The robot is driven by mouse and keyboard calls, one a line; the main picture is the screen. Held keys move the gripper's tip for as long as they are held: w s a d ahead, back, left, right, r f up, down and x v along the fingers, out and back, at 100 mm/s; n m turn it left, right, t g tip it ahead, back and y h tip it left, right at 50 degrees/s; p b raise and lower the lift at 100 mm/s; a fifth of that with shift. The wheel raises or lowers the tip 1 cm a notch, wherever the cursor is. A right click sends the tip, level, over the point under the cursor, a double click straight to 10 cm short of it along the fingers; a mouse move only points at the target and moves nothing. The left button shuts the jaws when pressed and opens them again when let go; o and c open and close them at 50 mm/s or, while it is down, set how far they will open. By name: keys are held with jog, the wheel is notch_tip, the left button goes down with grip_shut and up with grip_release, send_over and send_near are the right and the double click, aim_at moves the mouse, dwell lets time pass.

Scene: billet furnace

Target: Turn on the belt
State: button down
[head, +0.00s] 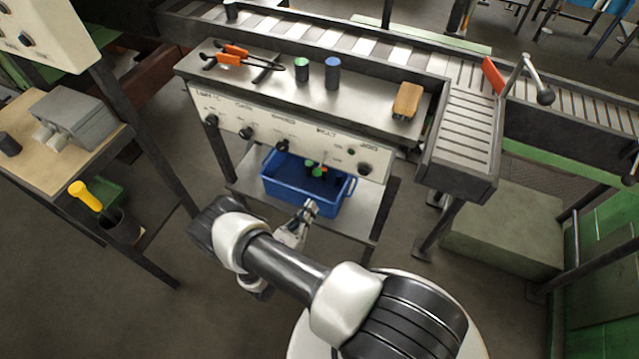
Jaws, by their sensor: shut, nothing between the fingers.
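The conveyor belt (345,42) runs across the back, with pale slats and a dark frame. A white control panel (232,112) faces me on the front of the metal bench. It carries black knobs at the left (211,120), the middle left (246,132) and the middle (282,146). Toward its right end are a small green button (351,152) and a round black control (365,168). The panel lettering is too small to read surely. My gripper (311,206) is shut and empty, below the panel by the front edge of the blue bin, apart from the controls.
The blue bin (285,190) on the lower shelf holds green and dark pieces. Orange-handled tongs (232,58), a green-topped cylinder (302,70), a blue-topped cylinder (332,72) and a brown block (407,99) are on the bench top.

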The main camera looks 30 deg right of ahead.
aim_at(321, 164)
jog(key=shift+s+a+f+n+t, duration=0.1)
jog(key=shift+s+f+n+t, duration=0.15)
jog(key=shift+f+n+t, duration=0.35)
jog(key=shift+f, duration=0.1)
jog(key=b+x, duration=0.2)
jog(key=x, duration=0.8)
jog(key=shift+a+r, duration=0.55)
jog(key=shift+r, duration=0.2)
jog(key=shift+a+r, duration=0.5)
jog(key=shift+r, duration=0.2)
jog(key=shift+r+y, duration=0.1)
jog(key=shift+y, duration=0.2)
jog(key=shift+s+a+r+g+y+p, duration=0.2)
jog(key=shift+g+y+p, duration=0.3)
jog(key=shift+p, duration=0.5)
